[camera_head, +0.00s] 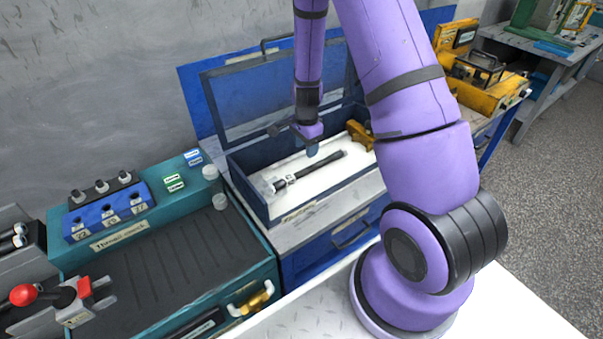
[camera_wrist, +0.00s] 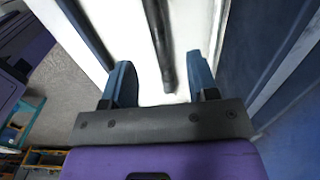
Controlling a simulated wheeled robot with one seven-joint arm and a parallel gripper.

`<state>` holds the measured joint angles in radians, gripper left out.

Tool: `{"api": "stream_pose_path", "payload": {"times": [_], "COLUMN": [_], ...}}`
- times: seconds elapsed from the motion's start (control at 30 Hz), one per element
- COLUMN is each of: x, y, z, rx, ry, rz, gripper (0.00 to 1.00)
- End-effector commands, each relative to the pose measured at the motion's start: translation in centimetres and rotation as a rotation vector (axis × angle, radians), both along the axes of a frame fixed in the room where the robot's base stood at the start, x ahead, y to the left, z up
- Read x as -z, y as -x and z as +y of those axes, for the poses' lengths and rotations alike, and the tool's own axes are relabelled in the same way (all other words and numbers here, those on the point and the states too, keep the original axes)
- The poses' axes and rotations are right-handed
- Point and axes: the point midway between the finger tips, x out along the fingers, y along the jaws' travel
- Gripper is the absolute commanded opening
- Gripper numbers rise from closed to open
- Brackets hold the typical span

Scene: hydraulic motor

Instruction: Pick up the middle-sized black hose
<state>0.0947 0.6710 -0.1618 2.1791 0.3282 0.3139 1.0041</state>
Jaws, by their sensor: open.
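A black hose (camera_head: 325,163) lies in the white-lined bottom of an open blue toolbox (camera_head: 248,197), with a metal fitting at its lower-left end. It is the only hose I see in the box. In the wrist view the hose (camera_wrist: 159,45) runs down the picture between my fingers. My gripper (camera_head: 311,148) hangs above the box, fingers pointing down. In the wrist view its two blue fingers (camera_wrist: 162,85) are apart, one on each side of the hose, with nothing held. I cannot tell how far above the hose they are.
The box's raised lid (camera_head: 274,92) stands behind my gripper. A yellow tool (camera_head: 359,134) lies at the box's right end. A teal test bench (camera_head: 262,272) with a blue block (camera_head: 108,215) stands to the left. A yellow machine (camera_head: 487,90) stands at the right.

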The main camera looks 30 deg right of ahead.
Motion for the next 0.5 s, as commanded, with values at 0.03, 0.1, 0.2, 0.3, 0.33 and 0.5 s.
{"api": "stream_pose_path", "payload": {"times": [0.03, 0.1, 0.2, 0.3, 0.33, 0.5], "x": [0.9, 1.9, 3.0, 3.7, 3.8, 5.0], "y": [0.1, 0.1, 0.1, 0.1, 0.1, 0.2], "z": [-0.1, -0.1, -0.1, -0.1, -0.1, -0.4], "rx": [0.001, 0.0, -0.001, -0.001, -0.001, -0.001], "ry": [-0.001, -0.001, -0.001, 0.0, 0.0, -0.001], "rz": [0.003, 0.002, 0.002, 0.0, 0.0, 0.001], "gripper": [0.54, 0.54, 0.54, 0.54, 0.54, 0.54]}}
